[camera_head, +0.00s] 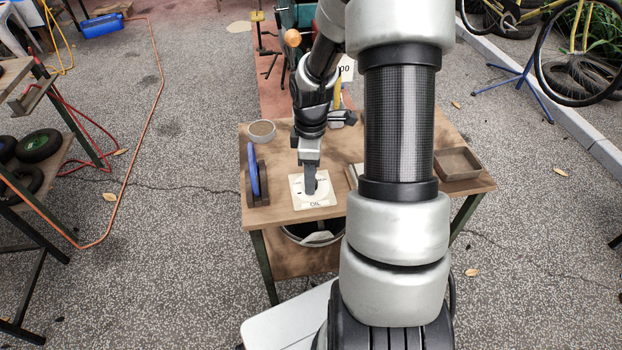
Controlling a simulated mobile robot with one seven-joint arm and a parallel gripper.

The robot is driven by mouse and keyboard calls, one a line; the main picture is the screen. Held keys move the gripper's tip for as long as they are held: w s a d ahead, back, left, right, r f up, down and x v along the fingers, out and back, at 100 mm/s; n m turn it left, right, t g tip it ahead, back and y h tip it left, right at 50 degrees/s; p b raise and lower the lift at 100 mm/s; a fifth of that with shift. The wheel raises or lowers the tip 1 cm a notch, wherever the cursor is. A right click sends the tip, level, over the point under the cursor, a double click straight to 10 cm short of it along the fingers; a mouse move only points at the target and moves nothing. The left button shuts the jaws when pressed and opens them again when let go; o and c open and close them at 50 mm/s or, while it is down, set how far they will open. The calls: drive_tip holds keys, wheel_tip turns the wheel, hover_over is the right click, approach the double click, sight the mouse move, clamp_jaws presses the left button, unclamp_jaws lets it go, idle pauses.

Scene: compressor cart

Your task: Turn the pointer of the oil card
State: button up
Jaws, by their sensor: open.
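The oil card (325,201) is a pale square plate marked "OIL" on the front left part of the wooden table (285,211). My gripper (310,188) points down over the middle of the card, with its fingers at or just above the card's face. It is open. The fingers cover the card's centre, so the pointer is mostly hidden and I cannot tell its direction or whether the fingers touch it.
A blue disc in a wooden rack (253,175) stands just left of the card. A round bowl (262,132) sits behind it. A wooden tray (458,163) is at the table's right. A bucket (312,234) shows below the tabletop.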

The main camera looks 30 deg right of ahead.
drive_tip(key=shift+f, duration=0.45)
drive_tip(key=shift+c, duration=0.4)
drive_tip(key=c, duration=1)
drive_tip(key=shift+o, duration=0.2)
